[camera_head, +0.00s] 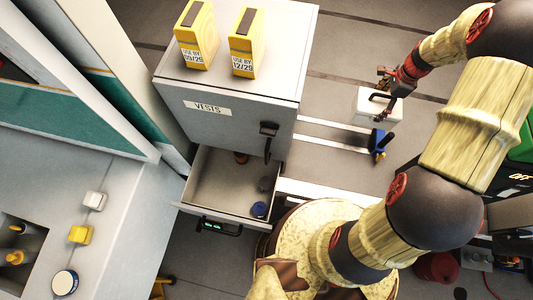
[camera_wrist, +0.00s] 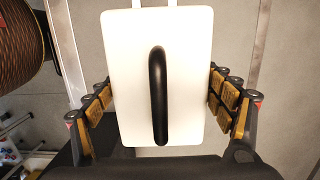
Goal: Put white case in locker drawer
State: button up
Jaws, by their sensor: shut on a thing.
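The white case (camera_head: 378,104), with a black handle on top, is at the upper right in the head view. It fills the middle of the wrist view (camera_wrist: 185,75), its top face towards the camera. My gripper (camera_head: 392,87) is shut on the case, with a padded finger on each side of it in the wrist view (camera_wrist: 161,98). The case is held above the floor, right of the locker (camera_head: 230,100) labelled VESTS. The locker drawer (camera_head: 215,185) is pulled out at the locker's lower front, with a blue round item (camera_head: 259,210) and other small items inside.
Two yellow boxes (camera_head: 197,35) (camera_head: 246,42) stand on the locker top. A grey counter (camera_head: 125,225) with small items lies left of the drawer. A blue trolley-like thing (camera_head: 380,142) stands below the case. Floor shows between locker and case.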

aim_at(224, 188)
jog(key=k, duration=1.9)
